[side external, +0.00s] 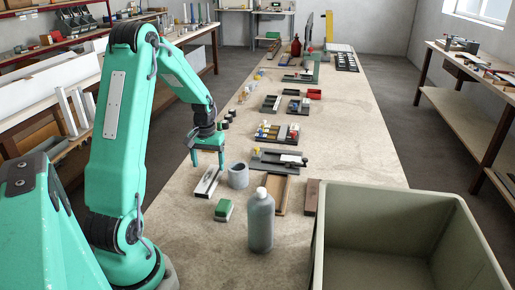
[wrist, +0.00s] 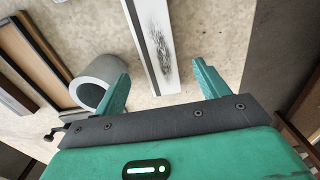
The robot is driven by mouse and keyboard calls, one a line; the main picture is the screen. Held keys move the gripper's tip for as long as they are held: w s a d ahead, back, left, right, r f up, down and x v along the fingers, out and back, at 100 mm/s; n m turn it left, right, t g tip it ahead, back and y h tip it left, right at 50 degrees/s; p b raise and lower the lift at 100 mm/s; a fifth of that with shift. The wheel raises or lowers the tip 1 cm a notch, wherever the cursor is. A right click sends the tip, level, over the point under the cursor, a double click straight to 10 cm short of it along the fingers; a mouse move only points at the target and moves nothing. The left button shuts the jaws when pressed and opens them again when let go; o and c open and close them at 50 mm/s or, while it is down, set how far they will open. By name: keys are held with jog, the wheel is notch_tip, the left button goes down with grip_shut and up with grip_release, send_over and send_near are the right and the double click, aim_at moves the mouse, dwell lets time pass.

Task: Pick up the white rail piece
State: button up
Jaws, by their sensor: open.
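The white rail piece (side external: 207,183) lies on the worktop under my gripper (side external: 207,164) in the side view. In the wrist view the rail (wrist: 150,40) is a long pale bar with a dark lengthwise groove and grey scuffs. It runs from the top edge down to between the fingers of my gripper (wrist: 162,70). The fingers are apart, one on each side of the rail's near end, with a gap on both sides. Nothing is held. I cannot tell how high the fingertips are above the rail.
A grey ring-shaped cylinder (side external: 238,175) stands close right of the rail; in the wrist view the cylinder (wrist: 86,86) is near the left finger.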

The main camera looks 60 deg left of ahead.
aim_at(211, 176)
jog(key=shift+f, duration=0.2)
jog(key=shift+w+f, duration=0.15)
jog(key=shift+f, duration=2.35)
jog(key=c, duration=1.1)
jog(key=shift+r, duration=0.1)
notch_tip(211, 176, up, 10)
jog(key=shift+w, duration=0.1)
